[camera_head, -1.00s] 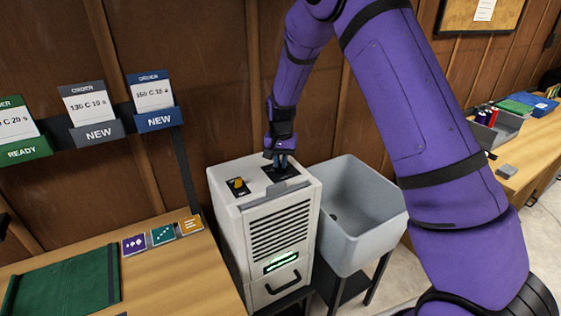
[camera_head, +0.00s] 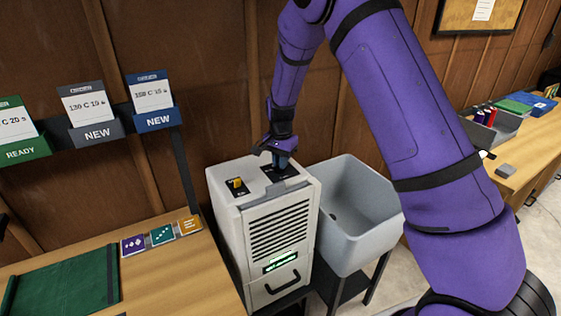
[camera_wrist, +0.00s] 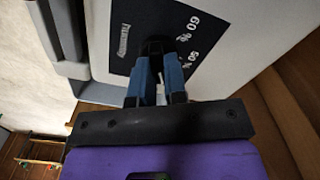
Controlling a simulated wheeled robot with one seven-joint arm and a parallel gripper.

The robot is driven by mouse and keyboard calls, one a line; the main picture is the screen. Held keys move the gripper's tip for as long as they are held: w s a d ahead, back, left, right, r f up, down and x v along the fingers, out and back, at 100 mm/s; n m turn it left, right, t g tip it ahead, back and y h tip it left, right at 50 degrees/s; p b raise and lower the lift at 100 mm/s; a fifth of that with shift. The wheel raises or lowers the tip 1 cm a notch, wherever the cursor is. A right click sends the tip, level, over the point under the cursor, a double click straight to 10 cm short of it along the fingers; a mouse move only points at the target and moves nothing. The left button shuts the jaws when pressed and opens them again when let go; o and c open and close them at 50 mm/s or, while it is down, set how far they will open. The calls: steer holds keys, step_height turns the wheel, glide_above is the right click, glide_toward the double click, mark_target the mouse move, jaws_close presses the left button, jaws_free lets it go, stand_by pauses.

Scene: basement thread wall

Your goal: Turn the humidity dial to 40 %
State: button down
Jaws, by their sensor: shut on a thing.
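The humidity dial (camera_wrist: 155,47) is a dark knob on a black plate (camera_wrist: 122,57) on top of a white dehumidifier-like cabinet (camera_head: 232,220). My gripper (camera_wrist: 155,72) is shut on the dial, with its blue fingers either side of it. In the head view my gripper (camera_head: 280,162) is over the right part of the cabinet top and hides the dial. The wrist view shows the marks "60 %" and "50 %" printed beside the dial. A 40 % mark and the dial's pointer cannot be made out. A green display (camera_head: 281,262) on the cabinet front is too small to read.
A yellow switch (camera_head: 237,184) is on the cabinet top, left of my gripper. A grey sink (camera_head: 365,225) stands close on the right. A wooden bench with a green mat (camera_head: 65,285) and small cards is on the left. The brown panelled wall is behind.

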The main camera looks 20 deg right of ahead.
steer(key=c, duration=1.2)
jaws_free()
steer(key=shift+o, duration=0.2)
step_height(320, 180, up, 11)
steer(key=shift+f, duration=0.1)
